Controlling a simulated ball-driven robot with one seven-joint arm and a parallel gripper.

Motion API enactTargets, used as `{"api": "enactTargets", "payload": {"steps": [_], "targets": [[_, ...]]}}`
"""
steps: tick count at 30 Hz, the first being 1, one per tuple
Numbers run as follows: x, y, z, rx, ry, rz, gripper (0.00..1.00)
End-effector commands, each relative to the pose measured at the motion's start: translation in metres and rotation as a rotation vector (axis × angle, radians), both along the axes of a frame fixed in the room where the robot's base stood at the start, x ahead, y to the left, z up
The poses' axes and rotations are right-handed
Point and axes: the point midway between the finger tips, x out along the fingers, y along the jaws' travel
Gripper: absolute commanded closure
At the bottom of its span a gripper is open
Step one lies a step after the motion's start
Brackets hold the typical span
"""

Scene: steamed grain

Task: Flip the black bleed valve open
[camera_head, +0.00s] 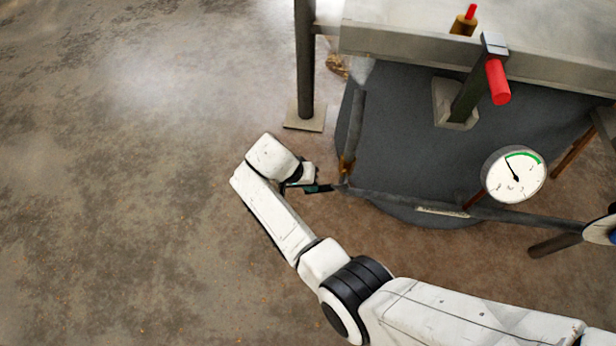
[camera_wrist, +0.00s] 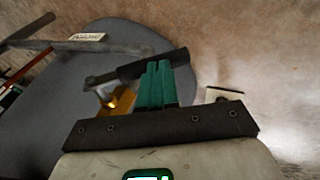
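The black bleed valve's handle (camera_wrist: 178,57) appears in the wrist view as a dark bar beside a brass fitting (camera_wrist: 120,101) on the grey pipework. In the head view the brass part (camera_head: 346,164) sits near the lower left corner of the pipes. My gripper (camera_wrist: 158,68) has green fingers close together, with no clear gap between them. The fingertips overlap the middle of the dark bar, with its ends showing on both sides. Contact cannot be told. In the head view my gripper (camera_head: 328,188) is low, just left of the pipe corner.
A large dark grey vessel (camera_head: 400,120) stands under a pale slab (camera_head: 420,48). A red-handled lever (camera_head: 497,82) and a white dial gauge (camera_head: 514,175) are to the right. A grey post (camera_head: 305,65) stands behind my gripper. The floor at left is clear.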

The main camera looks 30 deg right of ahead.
Motion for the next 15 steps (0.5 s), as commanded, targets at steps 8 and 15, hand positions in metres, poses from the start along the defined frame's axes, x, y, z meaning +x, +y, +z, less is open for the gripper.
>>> {"api": "enactTargets", "payload": {"steps": [8, 15], "targets": [[-0.001, -0.002, -0.018, -0.061, 0.047, 0.0, 1.0], [-0.004, -0.006, -0.029, -0.109, 0.079, -0.001, 1.0]]}}
